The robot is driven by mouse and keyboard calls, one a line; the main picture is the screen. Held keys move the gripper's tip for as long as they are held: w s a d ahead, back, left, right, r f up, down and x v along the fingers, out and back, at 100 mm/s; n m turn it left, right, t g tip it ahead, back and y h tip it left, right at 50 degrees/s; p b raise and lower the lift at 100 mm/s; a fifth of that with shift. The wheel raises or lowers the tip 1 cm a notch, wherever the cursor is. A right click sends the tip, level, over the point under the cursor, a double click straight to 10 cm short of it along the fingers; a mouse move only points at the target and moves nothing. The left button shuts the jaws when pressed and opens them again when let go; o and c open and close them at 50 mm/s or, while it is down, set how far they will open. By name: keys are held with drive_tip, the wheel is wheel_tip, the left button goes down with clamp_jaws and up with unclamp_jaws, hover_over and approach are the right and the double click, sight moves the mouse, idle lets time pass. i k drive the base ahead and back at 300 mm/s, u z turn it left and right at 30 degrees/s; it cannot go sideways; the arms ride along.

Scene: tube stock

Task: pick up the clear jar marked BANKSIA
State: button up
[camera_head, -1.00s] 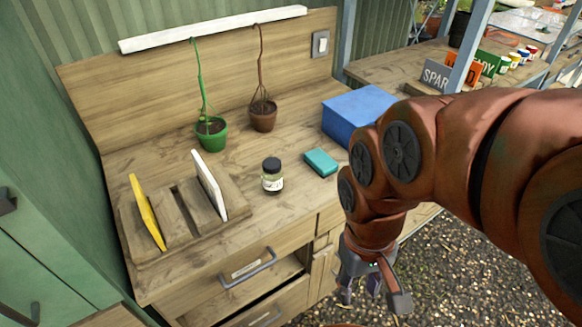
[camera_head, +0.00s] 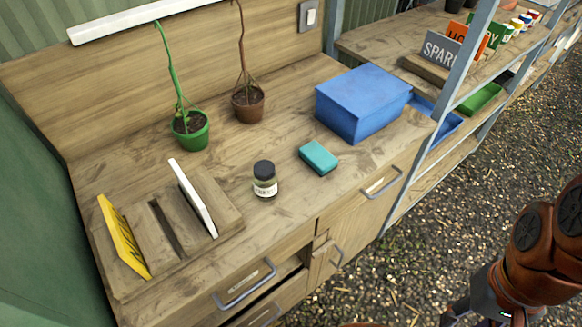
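A small clear jar (camera_head: 265,180) with a dark lid and a pale label stands upright on the wooden bench top (camera_head: 230,235). The label's lettering is too small to read. My gripper (camera_head: 470,318) is at the lower right edge, mostly cut off by the frame, over the gravel and well apart from the jar. Its fingers cannot be made out.
A teal block (camera_head: 319,158) lies right of the jar, with a blue box (camera_head: 363,102) behind it. A slotted wooden rack (camera_head: 165,235) holds a yellow (camera_head: 124,238) and a white panel (camera_head: 194,198). Green (camera_head: 190,131) and brown pots (camera_head: 248,105) stand behind. An upper drawer (camera_head: 245,283) sits partly open.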

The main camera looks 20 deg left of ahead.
sight(264, 177)
drive_tip(key=k, duration=1.3)
drive_tip(key=u, duration=1.7)
drive_tip(key=i, duration=0.5)
drive_tip(key=z, duration=0.1)
